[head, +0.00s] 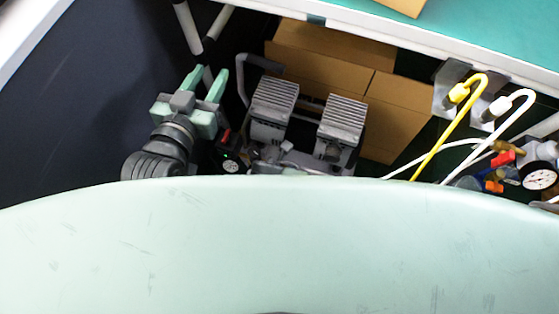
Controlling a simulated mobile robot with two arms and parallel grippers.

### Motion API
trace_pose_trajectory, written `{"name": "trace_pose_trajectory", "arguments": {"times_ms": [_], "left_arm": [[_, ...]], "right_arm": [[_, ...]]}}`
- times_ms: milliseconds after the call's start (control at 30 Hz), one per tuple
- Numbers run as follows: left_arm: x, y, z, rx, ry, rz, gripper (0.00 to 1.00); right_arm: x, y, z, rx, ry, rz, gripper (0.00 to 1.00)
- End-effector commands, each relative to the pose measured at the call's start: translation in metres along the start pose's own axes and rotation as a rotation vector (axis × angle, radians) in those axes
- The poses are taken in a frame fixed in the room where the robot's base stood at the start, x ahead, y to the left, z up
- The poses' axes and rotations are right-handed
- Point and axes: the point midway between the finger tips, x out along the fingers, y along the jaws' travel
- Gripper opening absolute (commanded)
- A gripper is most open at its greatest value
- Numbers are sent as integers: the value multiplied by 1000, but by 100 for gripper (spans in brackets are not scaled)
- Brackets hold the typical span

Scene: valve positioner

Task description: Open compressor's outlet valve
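The compressor (270,105) stands under the table, with two grey finned cylinder heads, a dark handle and a small round gauge (230,166) low at its left. A red part (224,137) shows just above that gauge. I cannot tell the compressor's outlet valve apart; the compressor's lower part is hidden behind my own pale green body. My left gripper (206,78) is left of the compressor, pointing up and away in the picture. Its two green fingers are apart with nothing seen between them. My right gripper is not in view.
Cardboard boxes (398,105) stand behind the compressor. The table (480,35) edge runs above. At the right are a yellow hose (440,135), a white hose (490,135), a red handle (503,158) and a gauge (540,176). A dark wall (80,100) is at the left.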

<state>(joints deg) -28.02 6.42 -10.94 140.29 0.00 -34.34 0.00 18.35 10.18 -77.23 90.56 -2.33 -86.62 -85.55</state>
Motion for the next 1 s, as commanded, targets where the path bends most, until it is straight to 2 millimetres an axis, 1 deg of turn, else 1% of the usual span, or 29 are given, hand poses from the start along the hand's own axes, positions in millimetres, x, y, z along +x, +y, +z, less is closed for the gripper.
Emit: {"name": "trace_pose_trajectory", "arguments": {"times_ms": [100,333,433,467,767,933,1000], "left_arm": [[1,1,-4,0,20,1,36],[0,1,-4,0,21,1,36],[0,1,-4,0,20,1,36],[0,1,-4,0,20,1,36],[0,0,-3,0,8,0,36],[-6,-3,22,0,-124,-7,36],[-11,-5,37,0,-203,-11,36]], "right_arm": [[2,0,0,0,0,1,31],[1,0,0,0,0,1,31],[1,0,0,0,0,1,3],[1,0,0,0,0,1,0],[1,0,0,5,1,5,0],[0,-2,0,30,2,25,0],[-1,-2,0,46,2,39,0]]}}
